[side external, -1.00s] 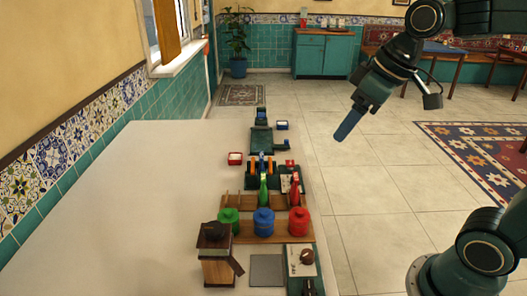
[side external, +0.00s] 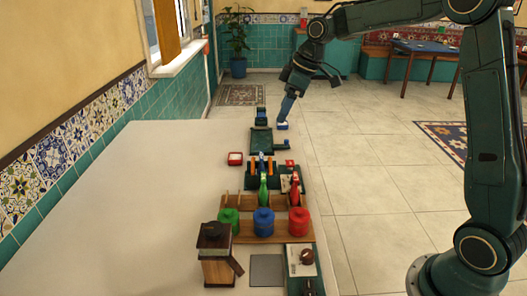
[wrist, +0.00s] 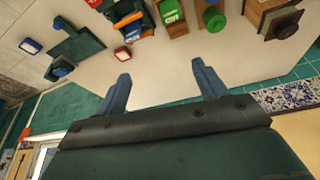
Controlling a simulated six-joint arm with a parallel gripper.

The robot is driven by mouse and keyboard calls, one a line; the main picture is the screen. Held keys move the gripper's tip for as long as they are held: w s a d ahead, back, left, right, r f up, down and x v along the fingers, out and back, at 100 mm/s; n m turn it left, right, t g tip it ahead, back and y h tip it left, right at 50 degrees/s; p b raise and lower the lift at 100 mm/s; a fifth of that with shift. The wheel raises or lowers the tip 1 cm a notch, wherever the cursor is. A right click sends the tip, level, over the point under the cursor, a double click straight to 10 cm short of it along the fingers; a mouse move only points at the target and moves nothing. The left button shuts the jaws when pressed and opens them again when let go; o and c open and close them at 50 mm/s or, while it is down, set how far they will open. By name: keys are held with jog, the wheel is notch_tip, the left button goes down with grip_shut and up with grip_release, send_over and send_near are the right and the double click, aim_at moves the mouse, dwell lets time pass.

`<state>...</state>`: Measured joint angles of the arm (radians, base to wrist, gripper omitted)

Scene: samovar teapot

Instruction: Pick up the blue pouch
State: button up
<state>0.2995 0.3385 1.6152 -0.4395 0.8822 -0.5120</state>
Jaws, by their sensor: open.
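My gripper (side external: 286,110) points down at the far end of the counter, appearing just above a small blue-rimmed dish (side external: 282,126). In the wrist view my gripper (wrist: 162,78) is open and empty, with pale counter between its fingers. Several blue things show, and I cannot tell for certain which is the blue pouch. A slim blue item (side external: 261,160) stands between orange pieces in a rack, partly hidden. A rounded blue container (side external: 264,222) stands nearer, between green and red ones.
A red-rimmed dish (side external: 235,158) lies left of the rack. A green upright item (side external: 263,191) and a red one (side external: 295,191) stand in a wooden rack. A wooden box with a dark top (side external: 214,255) is in front. The counter's left part (side external: 110,210) is bare.

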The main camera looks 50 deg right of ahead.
jog(key=n+y, duration=0.1)
jog(key=n, duration=0.1)
send_near(262, 155)
notch_tip(262, 155, up, 3)
jog(key=shift+s+d, duration=0.35)
jog(key=shift+s, duration=0.05)
jog(key=shift+x, duration=4.3)
jog(key=shift+s, duration=0.15)
jog(key=shift+x, duration=2.6)
jog(key=shift+d, duration=0.1)
jog(key=c, duration=1.4)
jog(key=shift+c, duration=0.2)
